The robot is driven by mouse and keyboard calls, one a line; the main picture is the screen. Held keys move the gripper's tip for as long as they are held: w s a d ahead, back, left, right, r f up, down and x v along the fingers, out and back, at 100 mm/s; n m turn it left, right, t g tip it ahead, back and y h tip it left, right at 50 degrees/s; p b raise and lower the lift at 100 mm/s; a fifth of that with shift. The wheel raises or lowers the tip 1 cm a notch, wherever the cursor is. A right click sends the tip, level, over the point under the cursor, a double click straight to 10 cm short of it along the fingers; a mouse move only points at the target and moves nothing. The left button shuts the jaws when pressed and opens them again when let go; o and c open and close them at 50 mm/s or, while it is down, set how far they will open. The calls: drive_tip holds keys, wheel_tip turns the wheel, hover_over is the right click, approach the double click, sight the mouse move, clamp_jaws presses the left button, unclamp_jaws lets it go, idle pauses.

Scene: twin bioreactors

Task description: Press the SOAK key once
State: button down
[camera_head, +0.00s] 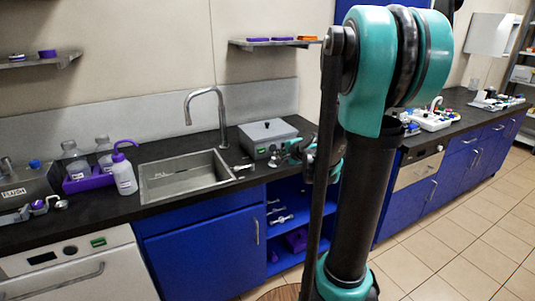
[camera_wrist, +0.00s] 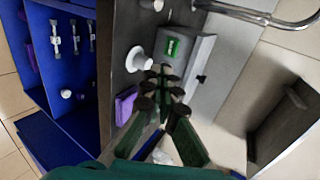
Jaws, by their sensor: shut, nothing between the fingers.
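A grey lidded box (camera_head: 268,136) stands on the dark counter right of the sink. In the wrist view the box (camera_wrist: 203,62) has a green panel (camera_wrist: 173,46) on its front face; its lettering is too small to read, so I cannot tell whether it is the SOAK key. My gripper (camera_wrist: 167,73) is shut and empty, its fingertips close to the box front, just below the green panel in the wrist view. I cannot tell whether they touch it. In the head view my gripper (camera_head: 276,159) is small, at the box's front right.
A white round-based item (camera_wrist: 138,60) stands beside my fingertips. A purple item (camera_wrist: 125,105) lies near the counter edge. The sink (camera_head: 185,178) and tall faucet (camera_head: 208,105) are left of the box. Bottles sit in a purple tray (camera_head: 88,182). An open blue shelf (camera_head: 287,225) is below.

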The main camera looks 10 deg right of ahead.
approach(262, 152)
drive_tip(key=f, duration=0.2)
drive_tip(key=w+f, duration=0.1)
drive_tip(key=shift+a, duration=0.25)
drive_tip(key=w, duration=0.1)
drive_tip(key=w+a, duration=0.1)
drive_tip(key=w, duration=0.1)
drive_tip(key=shift+w+f, duration=0.1)
drive_tip(key=shift+w+a, duration=0.15)
drive_tip(key=shift+w, duration=0.35)
